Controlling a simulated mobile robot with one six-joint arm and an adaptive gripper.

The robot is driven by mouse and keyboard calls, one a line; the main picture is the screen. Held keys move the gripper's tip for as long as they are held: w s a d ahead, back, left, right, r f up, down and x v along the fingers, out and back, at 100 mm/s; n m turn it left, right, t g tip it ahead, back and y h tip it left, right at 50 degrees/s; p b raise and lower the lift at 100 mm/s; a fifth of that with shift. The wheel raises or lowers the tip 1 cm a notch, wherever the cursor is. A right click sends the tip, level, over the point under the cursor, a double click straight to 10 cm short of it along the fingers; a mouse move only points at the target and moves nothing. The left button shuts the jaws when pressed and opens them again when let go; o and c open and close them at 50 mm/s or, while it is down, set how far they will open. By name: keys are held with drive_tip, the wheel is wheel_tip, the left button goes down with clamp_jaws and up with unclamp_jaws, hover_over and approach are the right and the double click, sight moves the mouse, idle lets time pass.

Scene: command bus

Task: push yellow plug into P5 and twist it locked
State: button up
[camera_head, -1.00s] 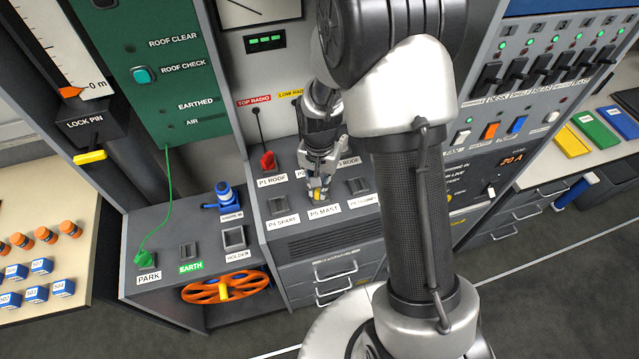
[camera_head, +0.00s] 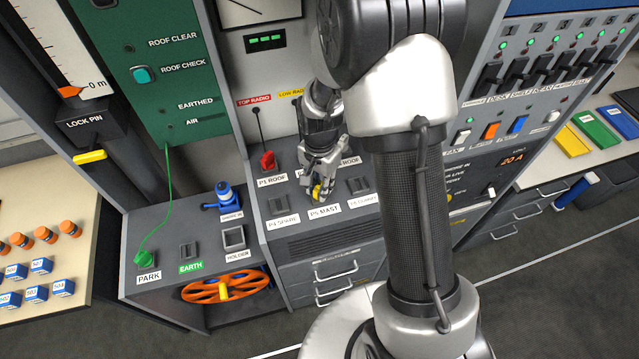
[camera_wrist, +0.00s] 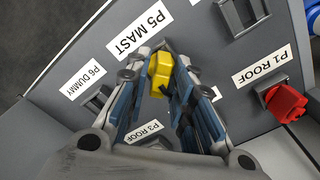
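The yellow plug (camera_head: 317,192) is at the P5 MAST position on the grey socket panel, just above its label (camera_head: 324,211). In the wrist view the yellow plug (camera_wrist: 160,72) sits between my fingertips, beside the P5 MAST label (camera_wrist: 139,32). My gripper (camera_head: 321,186) points down at the panel, its fingers on both sides of the plug; it also shows in the wrist view (camera_wrist: 163,74). The fingers look shut on the plug. The plug's lower end and the P5 socket are hidden, so depth and lock cannot be told.
A red plug (camera_head: 268,160) stands at P1 ROOF, left of my gripper. The P4 SPARE socket (camera_head: 278,206) and P6 DUMMY socket (camera_head: 358,186) flank P5. A blue plug (camera_head: 224,197) is on the lower left panel, near an empty holder (camera_head: 234,238).

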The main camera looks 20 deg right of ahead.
drive_tip(key=shift+o, duration=1.2)
drive_tip(key=shift+w+r, duration=0.1)
drive_tip(key=shift+r, duration=0.45)
wheel_tip(320, 180, up, 11)
drive_tip(key=shift+r, duration=0.1)
